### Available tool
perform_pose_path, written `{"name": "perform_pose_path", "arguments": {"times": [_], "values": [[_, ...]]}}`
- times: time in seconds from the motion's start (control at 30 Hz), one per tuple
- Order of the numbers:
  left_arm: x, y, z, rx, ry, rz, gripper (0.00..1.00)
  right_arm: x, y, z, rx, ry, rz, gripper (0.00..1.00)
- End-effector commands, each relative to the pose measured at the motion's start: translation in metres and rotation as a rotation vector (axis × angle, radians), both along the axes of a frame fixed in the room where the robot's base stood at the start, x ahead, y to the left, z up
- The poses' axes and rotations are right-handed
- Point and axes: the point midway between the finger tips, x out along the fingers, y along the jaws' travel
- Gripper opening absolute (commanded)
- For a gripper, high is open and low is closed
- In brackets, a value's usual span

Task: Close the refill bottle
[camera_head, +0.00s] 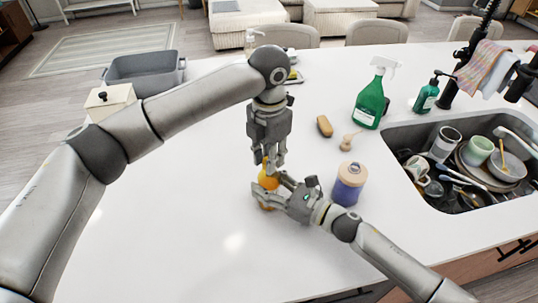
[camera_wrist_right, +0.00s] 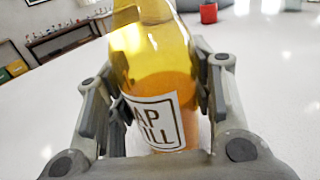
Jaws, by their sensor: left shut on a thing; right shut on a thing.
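The refill bottle (camera_head: 268,180) is yellow-orange and see-through, and stands on the white island. In the right wrist view the bottle (camera_wrist_right: 165,75) shows a white label and orange liquid in its lower part. My right gripper (camera_head: 277,193) is shut around the bottle's body from the right; its fingers (camera_wrist_right: 165,110) flank the bottle in the wrist view. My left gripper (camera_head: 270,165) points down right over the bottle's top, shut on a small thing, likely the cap. The fingers hide that thing and the bottle's mouth, so I cannot tell whether they touch.
A purple jar with a wooden lid (camera_head: 349,184) stands close right of my right gripper. A brush (camera_head: 347,142), a sponge (camera_head: 325,126) and a green spray bottle (camera_head: 371,101) lie or stand behind. The sink (camera_head: 432,133) holds dishes. The island's left front is clear.

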Motion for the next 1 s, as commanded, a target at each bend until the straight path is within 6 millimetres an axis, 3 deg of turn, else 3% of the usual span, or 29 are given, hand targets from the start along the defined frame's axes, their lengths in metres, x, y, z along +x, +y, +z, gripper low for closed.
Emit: {"name": "perform_pose_path", "arguments": {"times": [0.1, 0.13, 0.3, 0.67, 1.0], "values": [[0.001, 0.001, 0.0, 0.001, -0.004, 0.004, 0.18, -0.001, 0.0, 0.0, -0.001, 0.0, 0.002, 0.0], [0.001, 0.001, 0.001, 0.001, -0.004, 0.004, 0.26, -0.001, 0.0, -0.001, -0.001, 0.0, 0.002, 0.0], [0.001, 0.001, 0.0, 0.0, -0.003, 0.005, 0.47, -0.001, 0.0, -0.001, -0.001, 0.001, 0.002, 0.0], [0.001, 0.0, 0.003, 0.0, -0.001, 0.004, 0.47, -0.001, 0.0, -0.001, 0.0, 0.001, 0.001, 0.0], [0.001, 0.0, 0.043, 0.001, -0.002, 0.005, 0.47, -0.001, 0.0, -0.001, 0.0, 0.001, 0.001, 0.0]]}}
